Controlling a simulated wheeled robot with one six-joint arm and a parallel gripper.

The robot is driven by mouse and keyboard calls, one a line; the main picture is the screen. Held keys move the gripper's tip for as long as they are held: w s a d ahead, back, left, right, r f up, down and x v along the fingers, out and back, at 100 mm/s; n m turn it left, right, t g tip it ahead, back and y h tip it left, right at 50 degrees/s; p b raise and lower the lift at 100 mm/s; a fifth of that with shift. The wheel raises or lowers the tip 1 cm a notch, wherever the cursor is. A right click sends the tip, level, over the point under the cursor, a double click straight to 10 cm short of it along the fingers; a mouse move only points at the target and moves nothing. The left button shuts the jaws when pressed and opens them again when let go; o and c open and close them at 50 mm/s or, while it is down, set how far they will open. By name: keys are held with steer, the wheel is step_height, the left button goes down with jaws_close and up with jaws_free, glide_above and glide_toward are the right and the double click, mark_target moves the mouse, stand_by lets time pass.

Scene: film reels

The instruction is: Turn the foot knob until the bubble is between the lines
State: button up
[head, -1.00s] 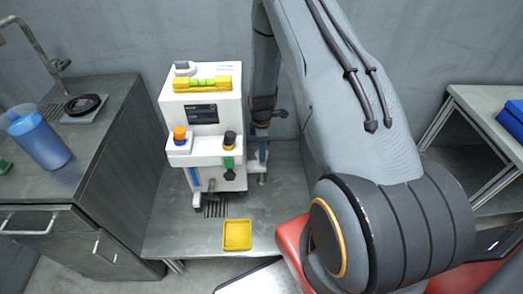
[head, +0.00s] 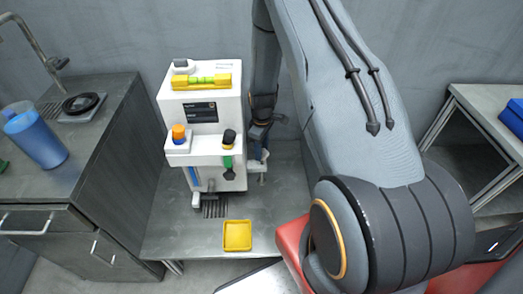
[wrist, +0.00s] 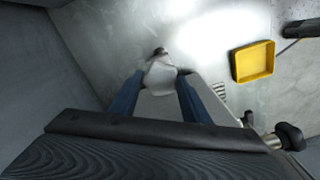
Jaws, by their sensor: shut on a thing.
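The white machine (head: 215,105) stands on the grey table. A yellow spirit level (head: 183,85) with a green vial lies on its top; the bubble's place against the lines is too small to tell. My gripper (head: 262,155) is low beside the machine's right side, partly hidden behind it in the head view. In the wrist view my gripper (wrist: 158,90) has its two blue fingers on either side of a pale grey piece, which appears to be the foot knob (wrist: 160,74). The gripper is shut on it.
A yellow tray (head: 237,248) lies on the table in front of the machine; it also shows in the wrist view (wrist: 268,76). A counter with a blue pitcher (head: 36,138) is at left. A shelf with a blue box (head: 512,118) is at right.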

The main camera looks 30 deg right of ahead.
steer(key=shift+m, duration=0.7)
steer(key=o, duration=1.1)
steer(key=shift+c, duration=0.2)
steer(key=shift+r+b, duration=0.55)
steer(key=shift+r, duration=3.35)
